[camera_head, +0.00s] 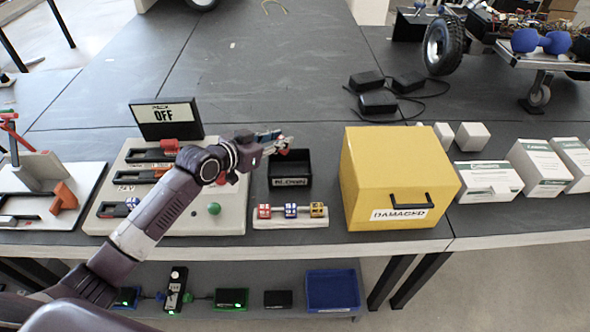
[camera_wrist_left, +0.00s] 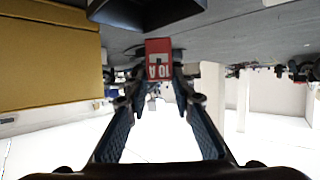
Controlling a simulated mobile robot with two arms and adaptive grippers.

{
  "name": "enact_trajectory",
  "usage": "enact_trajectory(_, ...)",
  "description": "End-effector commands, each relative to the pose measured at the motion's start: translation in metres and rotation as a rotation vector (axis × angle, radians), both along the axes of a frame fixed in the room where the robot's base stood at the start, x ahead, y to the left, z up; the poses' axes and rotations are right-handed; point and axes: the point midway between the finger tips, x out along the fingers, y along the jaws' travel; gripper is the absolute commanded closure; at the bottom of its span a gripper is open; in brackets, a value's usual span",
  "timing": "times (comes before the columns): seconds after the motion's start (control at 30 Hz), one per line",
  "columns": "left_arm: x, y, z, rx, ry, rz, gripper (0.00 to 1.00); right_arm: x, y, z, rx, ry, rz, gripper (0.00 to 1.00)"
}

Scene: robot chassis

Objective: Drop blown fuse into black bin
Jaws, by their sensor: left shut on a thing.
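My left gripper (camera_head: 277,143) is shut on a red fuse (camera_wrist_left: 158,58) marked 10 A, and the gripper also shows in the left wrist view (camera_wrist_left: 157,88). In the head view the fuse is mostly hidden at the fingertips. The black bin (camera_head: 290,182), labelled BLOWN, stands on the table, and the gripper is above its back left part. The bin's underside or wall (camera_wrist_left: 140,14) shows at the top of the left wrist view, close to the fuse. I cannot tell the exact height of the fuse over the bin. My right gripper is not in view.
A fuse rack (camera_head: 291,222) with red, blue and orange fuses stands in front of the bin. A yellow DAMAGED box (camera_head: 390,165) is to its right. A fuse panel (camera_head: 225,222) with an OFF sign (camera_head: 165,115) is to its left.

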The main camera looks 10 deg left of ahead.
Motion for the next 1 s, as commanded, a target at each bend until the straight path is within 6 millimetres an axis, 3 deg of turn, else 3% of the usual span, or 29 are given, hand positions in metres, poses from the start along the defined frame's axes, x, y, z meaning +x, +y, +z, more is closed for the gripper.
enact_trajectory(0.4, 0.000, -0.001, -0.049, 0.000, 0.002, -0.001, 0.94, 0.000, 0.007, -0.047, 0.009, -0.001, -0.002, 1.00)
enact_trajectory(0.8, 0.000, 0.000, -0.053, 0.000, 0.002, -0.001, 0.94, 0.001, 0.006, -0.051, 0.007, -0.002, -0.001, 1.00)
enact_trajectory(0.83, 0.000, 0.000, -0.053, 0.000, 0.002, -0.001, 0.75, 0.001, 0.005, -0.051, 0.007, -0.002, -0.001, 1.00)
enact_trajectory(1.0, 0.000, -0.001, -0.053, 0.000, 0.002, -0.001, 0.57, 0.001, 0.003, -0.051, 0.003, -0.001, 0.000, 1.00)
